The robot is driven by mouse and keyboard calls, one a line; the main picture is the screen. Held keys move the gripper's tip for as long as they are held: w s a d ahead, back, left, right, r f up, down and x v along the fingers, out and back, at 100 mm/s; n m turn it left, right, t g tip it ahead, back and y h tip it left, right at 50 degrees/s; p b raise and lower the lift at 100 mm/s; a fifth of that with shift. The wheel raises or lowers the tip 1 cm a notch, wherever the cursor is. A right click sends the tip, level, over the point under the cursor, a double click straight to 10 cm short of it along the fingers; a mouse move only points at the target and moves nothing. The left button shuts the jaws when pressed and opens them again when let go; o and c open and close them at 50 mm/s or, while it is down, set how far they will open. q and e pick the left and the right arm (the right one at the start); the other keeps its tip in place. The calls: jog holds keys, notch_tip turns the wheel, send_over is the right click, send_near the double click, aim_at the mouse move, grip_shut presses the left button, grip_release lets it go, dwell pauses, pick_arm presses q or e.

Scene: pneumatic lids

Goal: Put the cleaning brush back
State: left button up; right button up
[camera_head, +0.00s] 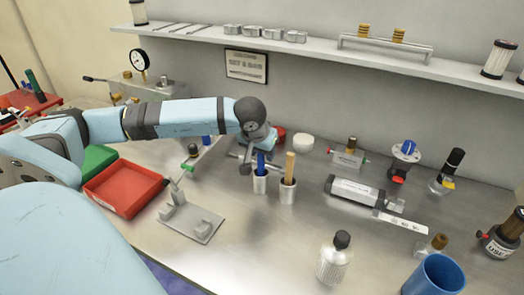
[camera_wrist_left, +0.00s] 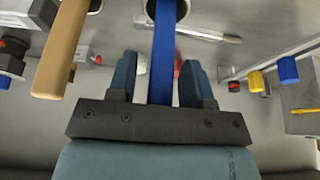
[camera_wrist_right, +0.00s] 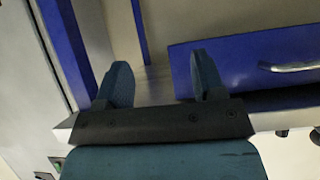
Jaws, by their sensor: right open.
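A blue handle (camera_head: 261,160), which may be the cleaning brush's, stands upright in a white-grey cup (camera_head: 260,184) on the bench. A wooden handle (camera_head: 290,166) stands in a second cup (camera_head: 288,194) just to its right. My left gripper (camera_head: 250,162) is at the blue handle. In the left wrist view the blue handle (camera_wrist_left: 164,45) runs between the open fingers (camera_wrist_left: 160,75), with a gap on each side; the wooden handle (camera_wrist_left: 62,45) is outside, to the left. No bristles show. My right gripper (camera_wrist_right: 162,75) is open and empty beside the bench's blue drawers.
A metal stand (camera_head: 190,222) and red tray (camera_head: 125,187) are left of the cups. A wall shelf (camera_head: 320,48) runs above. The bench front-centre is clear.

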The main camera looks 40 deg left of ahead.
pick_arm(q)
jog(key=v, duration=1.2)
jog(key=shift+r, duration=0.2)
